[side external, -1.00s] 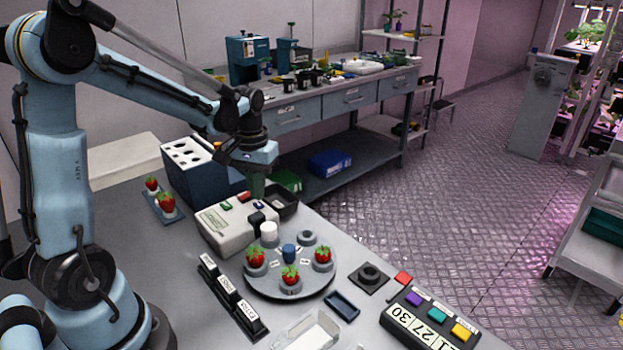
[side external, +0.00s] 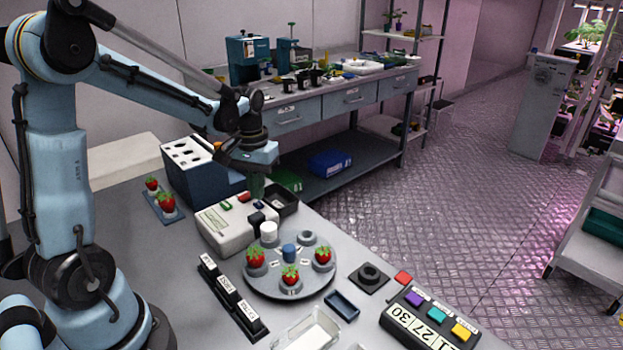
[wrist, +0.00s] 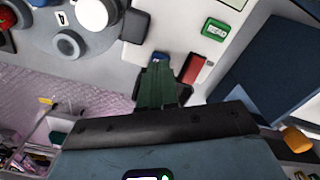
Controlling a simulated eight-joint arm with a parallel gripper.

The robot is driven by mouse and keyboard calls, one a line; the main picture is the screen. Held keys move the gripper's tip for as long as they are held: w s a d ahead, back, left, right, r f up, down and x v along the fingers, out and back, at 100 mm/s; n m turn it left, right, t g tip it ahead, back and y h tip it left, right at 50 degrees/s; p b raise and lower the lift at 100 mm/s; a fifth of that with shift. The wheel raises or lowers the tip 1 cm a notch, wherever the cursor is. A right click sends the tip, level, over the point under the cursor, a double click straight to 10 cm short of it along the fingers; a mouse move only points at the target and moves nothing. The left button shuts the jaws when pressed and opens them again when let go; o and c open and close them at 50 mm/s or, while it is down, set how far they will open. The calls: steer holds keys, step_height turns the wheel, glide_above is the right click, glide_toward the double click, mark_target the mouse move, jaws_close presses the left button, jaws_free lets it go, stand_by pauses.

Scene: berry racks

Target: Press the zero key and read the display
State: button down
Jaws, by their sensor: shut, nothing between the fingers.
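A white instrument box (side external: 222,240) stands on the table, with a green display window (side external: 216,222) on its face. On its top are a green key (side external: 227,205) and a red key (side external: 244,197). In the wrist view the green key (wrist: 214,29) bears a white word, and the red key (wrist: 193,68) and a blue key (wrist: 160,57) lie near my fingers. My gripper (wrist: 158,68) is shut and empty, its green fingertips beside the blue key. I cannot tell whether they touch it. I cannot read the display or which key is zero.
A round turntable (side external: 290,292) with strawberries on grey cups stands in front of the box, with a white cylinder (side external: 268,231) beside it. A black tray (side external: 286,206) lies behind the box. A dark blue holed rack (side external: 190,185) stands to the left.

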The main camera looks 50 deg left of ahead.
steer(key=shift+f, duration=0.95)
stand_by(0.3)
step_height(320, 180, up, 8)
stand_by(1.1)
steer(key=s+d+m+t, duration=0.3)
steer(key=d, duration=0.4)
steer(key=s+d+m+t, duration=0.3)
steer(key=d+t, duration=0.1)
steer(key=d, duration=0.3)
steer(key=shift+r, duration=0.2)
stand_by(1.8)
